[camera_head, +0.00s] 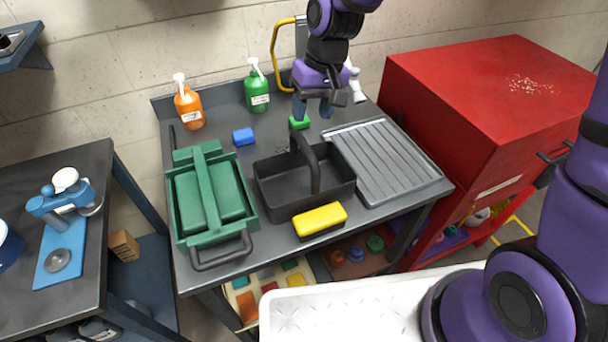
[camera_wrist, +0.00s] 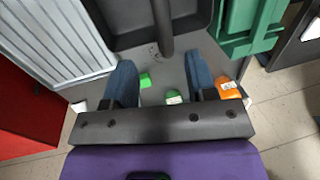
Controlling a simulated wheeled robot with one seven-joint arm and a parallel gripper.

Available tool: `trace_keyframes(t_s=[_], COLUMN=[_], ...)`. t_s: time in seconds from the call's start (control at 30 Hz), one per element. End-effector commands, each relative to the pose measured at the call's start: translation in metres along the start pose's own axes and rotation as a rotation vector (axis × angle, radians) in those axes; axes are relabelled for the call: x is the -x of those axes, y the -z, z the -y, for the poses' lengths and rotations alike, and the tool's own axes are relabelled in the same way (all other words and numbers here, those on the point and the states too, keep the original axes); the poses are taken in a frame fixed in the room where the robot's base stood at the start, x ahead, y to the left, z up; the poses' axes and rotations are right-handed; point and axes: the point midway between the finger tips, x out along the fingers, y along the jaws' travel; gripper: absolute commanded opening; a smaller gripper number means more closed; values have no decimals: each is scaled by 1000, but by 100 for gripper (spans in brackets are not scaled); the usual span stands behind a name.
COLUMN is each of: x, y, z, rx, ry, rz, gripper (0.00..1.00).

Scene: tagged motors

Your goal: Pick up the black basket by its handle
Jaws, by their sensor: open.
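The black basket (camera_head: 279,196) stands upright on the dark table, with its arched handle (camera_head: 307,158) rising across the middle. In the wrist view the basket (camera_wrist: 130,38) is at the top and its handle (camera_wrist: 163,22) points down toward the space between my fingers. My gripper (camera_head: 312,108) is above the back of the table, behind and above the basket. Its blue fingers are apart and empty in the wrist view (camera_wrist: 157,82), with the handle's near end just beyond the fingertips in the picture. I cannot tell the exact height gap.
A green toolbox (camera_head: 184,216) stands close left of the basket and a grey ribbed tray (camera_head: 385,160) close right. A yellow block (camera_head: 320,220) is in front. Orange (camera_head: 188,108) and green (camera_head: 257,92) bottles stand at the back, and a red cabinet (camera_head: 450,110) is right.

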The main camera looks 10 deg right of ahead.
Motion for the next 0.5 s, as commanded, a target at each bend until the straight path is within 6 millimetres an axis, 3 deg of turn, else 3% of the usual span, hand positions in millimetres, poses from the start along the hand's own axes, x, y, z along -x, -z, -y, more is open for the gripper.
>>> trace_keyframes(t_s=[0.3,0.5], x=[-45,-56], y=[-1,-1], z=[1,1], rx=[0,0], ry=[1,1], rz=[5,3], gripper=[52,52])
